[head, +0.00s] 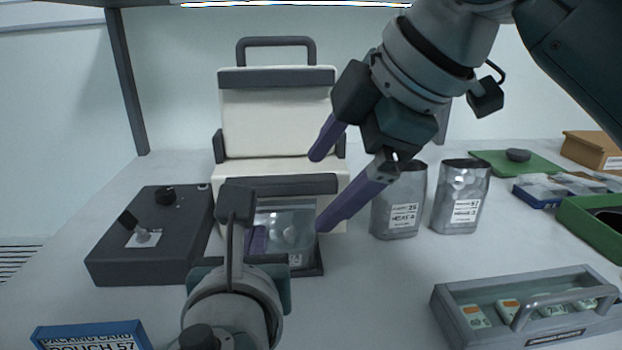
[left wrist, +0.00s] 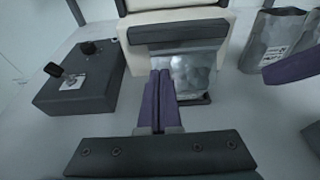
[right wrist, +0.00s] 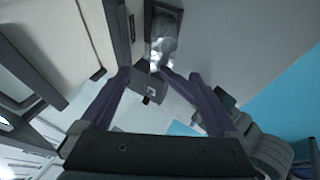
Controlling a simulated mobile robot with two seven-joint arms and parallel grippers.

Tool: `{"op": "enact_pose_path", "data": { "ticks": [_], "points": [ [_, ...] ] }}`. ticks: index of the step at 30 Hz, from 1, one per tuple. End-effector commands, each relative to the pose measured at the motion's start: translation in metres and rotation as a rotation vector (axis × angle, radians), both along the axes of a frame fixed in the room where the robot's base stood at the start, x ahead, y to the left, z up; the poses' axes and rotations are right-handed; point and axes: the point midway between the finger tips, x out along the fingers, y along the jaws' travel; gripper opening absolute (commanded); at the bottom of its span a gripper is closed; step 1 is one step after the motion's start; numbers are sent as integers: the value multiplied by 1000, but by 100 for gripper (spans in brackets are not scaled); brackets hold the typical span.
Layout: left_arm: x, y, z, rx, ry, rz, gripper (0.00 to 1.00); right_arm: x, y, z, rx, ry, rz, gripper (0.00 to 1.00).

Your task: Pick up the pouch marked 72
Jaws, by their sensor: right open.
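A clear-fronted silver pouch (head: 285,228) sits at the front of the cream sealer, with a small white label low on it that I cannot read. It also shows in the left wrist view (left wrist: 195,75) and the right wrist view (right wrist: 165,35). Two silver pouches stand upright to its right, one nearer (head: 400,205) and one further right (head: 460,198); their label numbers are too small to be sure of. My left gripper (head: 258,240) has its fingers together at the pouch's left edge; whether they pinch it is unclear. My right gripper (head: 318,190) is open, above and right of that pouch.
The cream sealer (head: 275,125) stands behind, with a dark control box (head: 150,240) on its left. A grey lidded tray (head: 525,310) is front right, a blue-edged packing card (head: 90,335) front left. Green trays and a cardboard box (head: 595,150) are at right.

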Motion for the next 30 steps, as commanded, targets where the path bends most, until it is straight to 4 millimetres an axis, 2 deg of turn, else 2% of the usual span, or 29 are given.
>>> {"op": "enact_pose_path", "data": {
  "ticks": [1, 5, 19, 30],
  "points": [
    [-5, 4, -15, 4, 34, 5, 0, 1, 1, -4, 0, 2, 0, 95],
    [-5, 4, -15, 4, 34, 5, 0, 6, 7, -15, 1, 5, 1, 95],
    [-5, 4, -15, 4, 34, 5, 0, 40, 36, -79, 0, 5, -2, 95],
    [-5, 4, -15, 4, 34, 6, 0, 51, 45, -97, 0, 0, -1, 95]
  ]
}}
